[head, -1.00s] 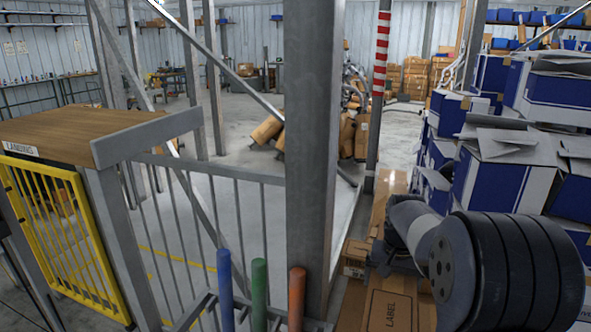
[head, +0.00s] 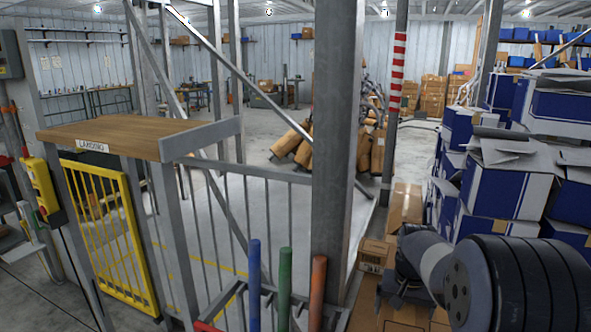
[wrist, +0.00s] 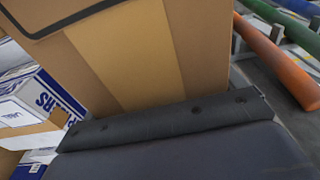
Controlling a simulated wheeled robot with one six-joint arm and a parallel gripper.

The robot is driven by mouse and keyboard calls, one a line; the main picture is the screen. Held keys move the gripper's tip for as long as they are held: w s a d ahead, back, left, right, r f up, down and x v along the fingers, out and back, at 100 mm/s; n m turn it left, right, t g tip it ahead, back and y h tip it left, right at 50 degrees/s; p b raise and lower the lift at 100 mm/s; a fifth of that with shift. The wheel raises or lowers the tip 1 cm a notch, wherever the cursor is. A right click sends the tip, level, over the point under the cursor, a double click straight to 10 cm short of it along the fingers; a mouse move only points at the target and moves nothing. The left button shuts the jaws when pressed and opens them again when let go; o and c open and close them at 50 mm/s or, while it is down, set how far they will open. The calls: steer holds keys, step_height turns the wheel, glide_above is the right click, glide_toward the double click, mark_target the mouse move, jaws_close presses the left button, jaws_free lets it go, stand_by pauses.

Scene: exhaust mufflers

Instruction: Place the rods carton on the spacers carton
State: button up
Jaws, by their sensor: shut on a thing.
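A plain brown cardboard carton (wrist: 140,60) with a lighter tape band fills the upper middle of the wrist view, pressed against the dark edge of my gripper (wrist: 165,122). My gripper is shut on it. No lettering shows on its visible face, so I cannot read which carton it is.
Stacked blue and white cartons (head: 505,195) crowd the right beside my arm. Brown cartons (head: 405,205) lie on the floor past it. A grey steel post (head: 336,150), a railing and upright blue, green and orange pipes (head: 318,290) stand left of my arm.

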steer(key=shift+n, duration=0.8)
steer(key=a+f, duration=0.1)
steer(key=a+f+p, duration=0.1)
steer(key=f, duration=0.1)
steer(key=a+f+p, duration=0.1)
steer(key=a+f, duration=0.1)
steer(key=shift+s, duration=0.35)
steer(key=s+a+f+n+p, duration=0.2)
steer(key=s+a+f, duration=0.1)
steer(key=a+f, duration=0.2)
steer(key=shift+s+a+f+p, duration=0.2)
steer(key=shift+s+f+p, duration=0.15)
steer(key=shift+f, duration=0.45)
